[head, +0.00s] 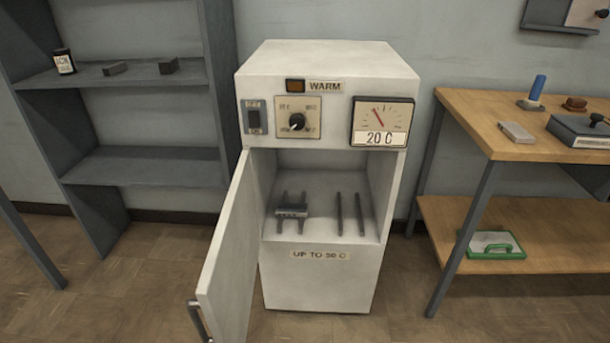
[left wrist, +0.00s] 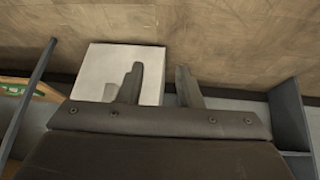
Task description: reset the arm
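My left gripper (left wrist: 160,67) shows in the left wrist view, its two dark fingers apart with nothing between them. It is held in free space, and the white cabinet lies beyond its fingers at the left. Neither gripper shows in the head view, and my right gripper is in no view. The white warming cabinet (head: 320,65) stands in the middle of the head view, and it also shows in the left wrist view (left wrist: 90,65). Its door (head: 228,250) hangs open to the left. Inside, a small dark block (head: 291,211) sits across two dark rails, beside two bare rails (head: 350,214).
A grey shelf unit (head: 140,167) stands at the left with a labelled jar (head: 64,62) and two dark blocks. A wooden workbench (head: 465,105) stands at the right with several items, and a green-edged tool (head: 492,245) lies on its lower shelf. The open door juts forward over clear floor.

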